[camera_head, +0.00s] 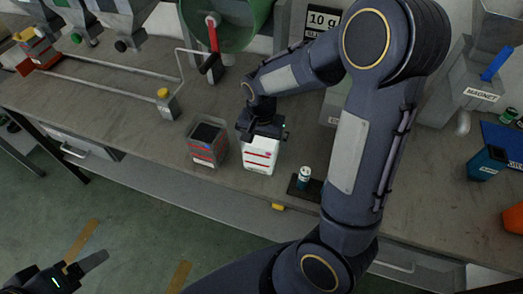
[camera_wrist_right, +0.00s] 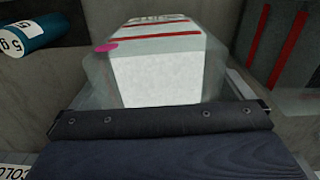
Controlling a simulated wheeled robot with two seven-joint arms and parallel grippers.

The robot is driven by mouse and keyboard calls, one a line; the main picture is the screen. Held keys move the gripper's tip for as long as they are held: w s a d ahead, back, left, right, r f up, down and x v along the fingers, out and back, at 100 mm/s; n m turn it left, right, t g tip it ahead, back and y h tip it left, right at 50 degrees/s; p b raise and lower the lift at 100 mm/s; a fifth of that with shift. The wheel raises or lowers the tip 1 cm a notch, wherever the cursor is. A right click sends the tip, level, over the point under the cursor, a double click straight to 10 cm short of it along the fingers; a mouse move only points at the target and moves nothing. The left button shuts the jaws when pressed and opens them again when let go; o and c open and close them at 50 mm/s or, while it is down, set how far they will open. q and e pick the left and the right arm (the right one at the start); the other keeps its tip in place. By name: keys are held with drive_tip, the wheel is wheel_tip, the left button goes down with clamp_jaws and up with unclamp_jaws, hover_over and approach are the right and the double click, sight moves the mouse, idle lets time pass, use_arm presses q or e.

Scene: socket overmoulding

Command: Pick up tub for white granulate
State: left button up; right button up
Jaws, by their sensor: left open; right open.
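The tub for white granulate (camera_head: 259,156) stands upright on the workbench, a clear tub with white filling and red stripes. In the right wrist view the tub (camera_wrist_right: 155,75) fills the middle, just past the dark gripper body. My right gripper (camera_head: 262,130) is open at the tub's top, partly covering its upper rim; I cannot tell whether the fingers touch it. My left gripper (camera_head: 88,266) is open and empty at the lower left, over the floor and away from the bench.
A similar tub with dark filling (camera_head: 205,148) stands close to the left. A small "5 g" cylinder (camera_wrist_right: 30,35) is on the other side, on a dark stand (camera_head: 298,189). A green drum (camera_head: 225,22) and "10 g" display (camera_head: 322,20) stand behind.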

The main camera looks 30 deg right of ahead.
drive_tip(key=c, duration=1.2)
drive_tip(key=shift+c, duration=0.2)
